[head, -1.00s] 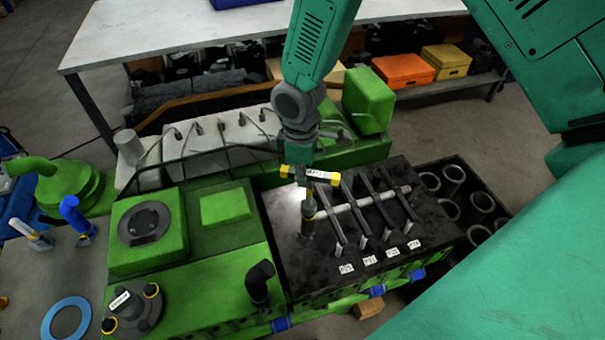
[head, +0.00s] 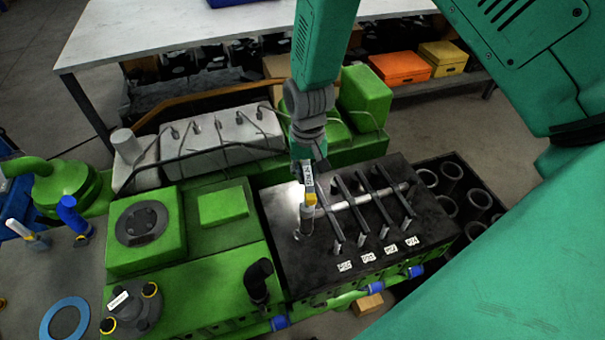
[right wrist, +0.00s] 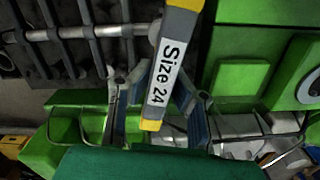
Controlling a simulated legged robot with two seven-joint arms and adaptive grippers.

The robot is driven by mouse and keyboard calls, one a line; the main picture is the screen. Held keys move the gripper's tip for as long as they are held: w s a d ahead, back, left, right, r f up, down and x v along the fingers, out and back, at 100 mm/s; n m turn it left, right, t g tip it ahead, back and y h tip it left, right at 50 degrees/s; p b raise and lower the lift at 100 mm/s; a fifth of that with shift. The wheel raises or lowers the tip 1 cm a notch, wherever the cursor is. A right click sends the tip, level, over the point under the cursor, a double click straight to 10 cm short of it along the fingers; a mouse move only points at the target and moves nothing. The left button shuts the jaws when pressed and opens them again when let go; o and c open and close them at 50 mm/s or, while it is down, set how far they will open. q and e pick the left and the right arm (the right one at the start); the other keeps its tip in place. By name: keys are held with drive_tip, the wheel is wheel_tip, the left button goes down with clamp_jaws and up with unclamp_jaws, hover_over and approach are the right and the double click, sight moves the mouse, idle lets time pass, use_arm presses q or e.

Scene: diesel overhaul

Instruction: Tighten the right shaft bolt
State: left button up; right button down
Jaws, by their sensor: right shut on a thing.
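My right gripper (head: 306,168) points down over the black rocker block and is shut on a yellow-ended wrench (head: 308,182). The wrench carries a white label reading "Size 24" in the right wrist view (right wrist: 165,72), where it lies between my two fingers. The tool's socket end (head: 306,216) stands upright at the left end of the pale rocker shaft (head: 365,200). The bolt under it is hidden, so I cannot tell how it is seated. My left gripper is not in view.
Several dark rocker arms (head: 373,202) cross the shaft close to the tool. The green engine block (head: 215,270) lies to the left, with a black elbow pipe (head: 261,278) on it. A crate of cylinder liners (head: 480,200) stands on the right. A workbench (head: 180,30) is behind.

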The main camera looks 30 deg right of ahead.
drive_tip(key=shift+m, duration=0.7)
drive_tip(key=shift+r, duration=0.1)
drive_tip(key=shift+r, duration=0.7)
drive_tip(key=n, duration=0.3)
drive_tip(key=shift+a, duration=0.15)
drive_tip(key=n, duration=0.5)
drive_tip(key=shift+a, duration=0.3)
drive_tip(key=n, duration=0.5)
drive_tip(key=a+n, duration=0.1)
drive_tip(key=n, duration=0.2)
drive_tip(key=shift+h, duration=0.3)
